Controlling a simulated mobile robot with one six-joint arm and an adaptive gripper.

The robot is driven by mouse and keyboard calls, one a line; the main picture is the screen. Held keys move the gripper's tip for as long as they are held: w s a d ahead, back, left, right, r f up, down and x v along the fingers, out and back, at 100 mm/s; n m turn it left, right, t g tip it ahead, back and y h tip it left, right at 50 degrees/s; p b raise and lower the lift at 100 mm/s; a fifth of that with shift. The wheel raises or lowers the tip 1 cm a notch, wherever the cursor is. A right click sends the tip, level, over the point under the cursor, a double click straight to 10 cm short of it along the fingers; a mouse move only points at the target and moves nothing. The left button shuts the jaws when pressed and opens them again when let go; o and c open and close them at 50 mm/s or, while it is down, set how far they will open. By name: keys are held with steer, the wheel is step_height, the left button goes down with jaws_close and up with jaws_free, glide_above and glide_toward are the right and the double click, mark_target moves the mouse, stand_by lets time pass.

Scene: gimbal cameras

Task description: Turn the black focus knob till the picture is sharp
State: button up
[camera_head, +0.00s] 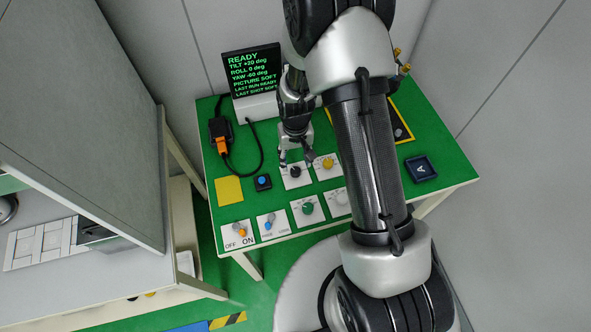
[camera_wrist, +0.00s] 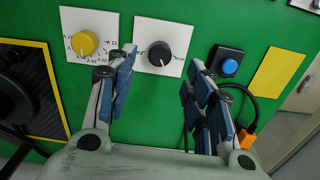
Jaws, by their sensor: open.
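The black focus knob (camera_head: 295,172) sits on a white plate on the green table. In the wrist view the black knob (camera_wrist: 160,54) lies ahead of the fingers, between their tips in the picture, with its white pointer toward the lower part of the dial. My gripper (camera_head: 296,158) is open and empty, close above the knob; whether a finger touches it I cannot tell. The screen (camera_head: 252,72) reads READY, TILT +20 deg, ROLL 0 deg, YAW -60 deg and PICTURE SOFT, with LAST SHOT SOFT at the bottom.
A yellow knob (camera_head: 328,163) and a blue button (camera_head: 262,181) flank the black knob. A green knob (camera_head: 308,208), a blue-handled switch (camera_head: 268,224) and an orange-handled switch (camera_head: 240,231) stand nearer the front edge. A black cable (camera_head: 262,150) loops at the left.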

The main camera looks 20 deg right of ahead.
mark_target(296, 171)
step_height(296, 171, down, 6)
steer(key=shift+f+b, duration=0.25)
steer(key=shift+b, duration=0.4)
